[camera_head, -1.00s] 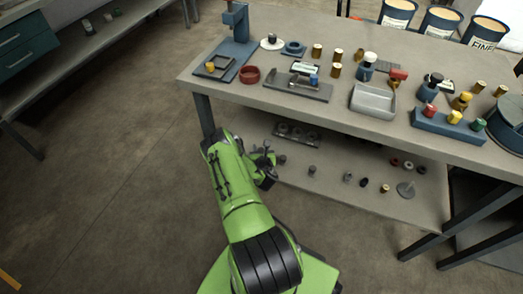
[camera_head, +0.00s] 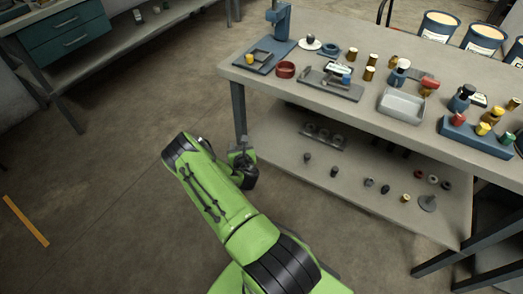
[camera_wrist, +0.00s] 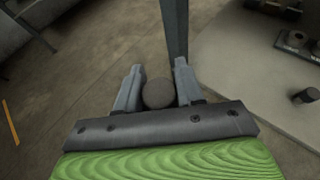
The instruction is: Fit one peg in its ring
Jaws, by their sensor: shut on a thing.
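My gripper (camera_wrist: 158,88) is shut on a dark round-topped peg (camera_wrist: 158,94), seen end-on between the two grey fingers. In the head view my gripper (camera_head: 243,150) is beside the bench's left front leg, and the peg cannot be made out there. On the lower shelf stand several small pegs (camera_head: 334,171) and a dark block with round openings (camera_head: 325,136). Small rings (camera_head: 433,179) lie at the shelf's right. Which ring matches the held peg cannot be told.
The bench leg (camera_wrist: 175,30) rises close beyond my fingers. The bench top (camera_head: 300,105) holds a grey tray (camera_head: 401,106), a blue peg stand (camera_head: 476,138) and brass pieces. A drawer unit (camera_head: 65,35) stands upper left.

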